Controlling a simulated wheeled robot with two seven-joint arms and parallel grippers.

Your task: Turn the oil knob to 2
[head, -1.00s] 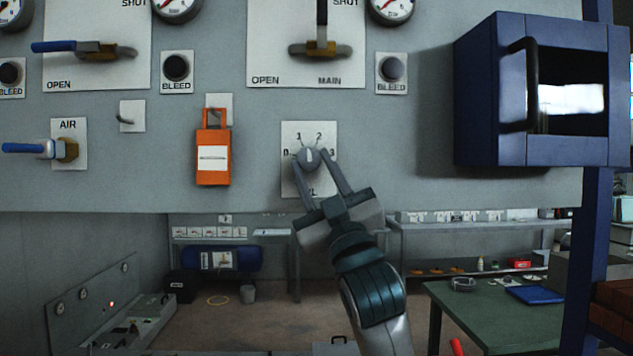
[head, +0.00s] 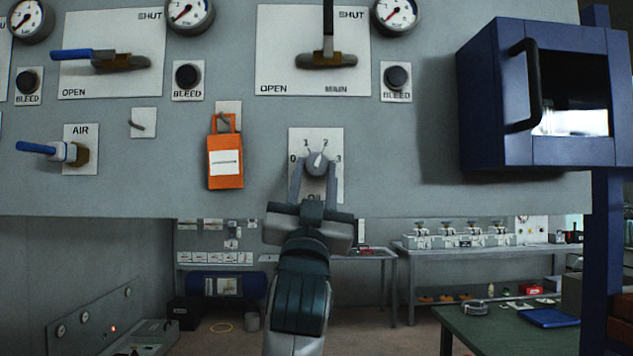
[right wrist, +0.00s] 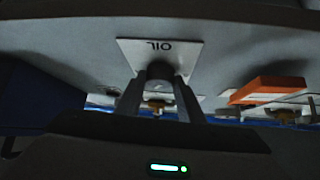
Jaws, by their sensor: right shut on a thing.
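The oil knob (head: 317,161) is a small grey round knob on a white plate (head: 334,135) marked 0, 1, 2 and 3. Its light pointer mark leans up and slightly right, towards the 2. My right gripper (head: 315,172) comes up from below and is shut on the knob, one finger at each side. The fingers and wrist cover the lower plate and most of its label. In the right wrist view the knob (right wrist: 159,71) sits between the two fingers, below the upside-down word OIL on the plate (right wrist: 190,52). My left gripper is not in view.
An orange tag (head: 225,170) hangs left of the plate. Lever valves (head: 326,61), bleed buttons (head: 396,77) and gauges are above and left. A blue box with a handle (head: 521,90) juts out at the right. A green table (head: 505,325) stands lower right.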

